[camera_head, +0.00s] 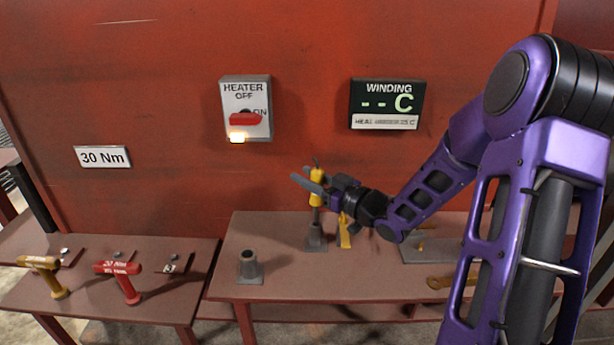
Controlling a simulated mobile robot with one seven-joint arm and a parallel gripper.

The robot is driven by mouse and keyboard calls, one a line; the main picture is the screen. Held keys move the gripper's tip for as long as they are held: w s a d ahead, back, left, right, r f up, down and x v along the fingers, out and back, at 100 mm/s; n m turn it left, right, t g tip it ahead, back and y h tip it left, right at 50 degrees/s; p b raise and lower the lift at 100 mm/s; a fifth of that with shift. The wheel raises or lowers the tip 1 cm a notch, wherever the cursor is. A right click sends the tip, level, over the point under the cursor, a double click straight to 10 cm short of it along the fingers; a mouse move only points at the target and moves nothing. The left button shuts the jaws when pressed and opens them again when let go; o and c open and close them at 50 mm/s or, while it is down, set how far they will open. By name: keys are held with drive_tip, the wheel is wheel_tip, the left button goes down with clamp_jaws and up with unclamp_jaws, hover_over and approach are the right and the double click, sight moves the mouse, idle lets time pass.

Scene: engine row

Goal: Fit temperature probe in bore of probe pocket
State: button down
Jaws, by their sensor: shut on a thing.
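The temperature probe (317,199) has a yellow handle and a grey stem, and stands upright. My gripper (316,185) is shut on its yellow handle. The stem points down at a grey tapered holder (315,241) on the middle table; its lower end meets or overlaps the holder's top, and I cannot tell how deep it sits. A second grey tapered socket (250,268) with a dark open bore stands on a square base to the left, nearer the front edge. I cannot tell for sure which of the two is the probe pocket.
A yellow upright piece (344,232) stands just right of the holder. A grey plate (425,250) and a brass wrench (440,283) lie further right. Two T-handled tools, tan (45,270) and red (122,275), are on the left table. The heater switch (245,110) reads OFF.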

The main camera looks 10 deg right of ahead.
drive_tip(key=shift+f+b, duration=0.65)
drive_tip(key=shift+f, duration=0.65)
drive_tip(key=shift+r, duration=0.1)
wheel_tip(320, 180, up, 2)
drive_tip(key=shift+r+p, duration=0.2)
drive_tip(key=shift+p, duration=0.85)
drive_tip(key=shift+f+b, duration=1)
drive_tip(key=shift+f, duration=0.4)
idle(0.5)
drive_tip(key=shift+c, duration=2.2)
unclamp_jaws()
drive_tip(key=p+v, duration=0.1)
drive_tip(key=v, duration=1.6)
drive_tip(key=shift+s, duration=0.15)
drive_tip(key=shift+d, duration=0.1)
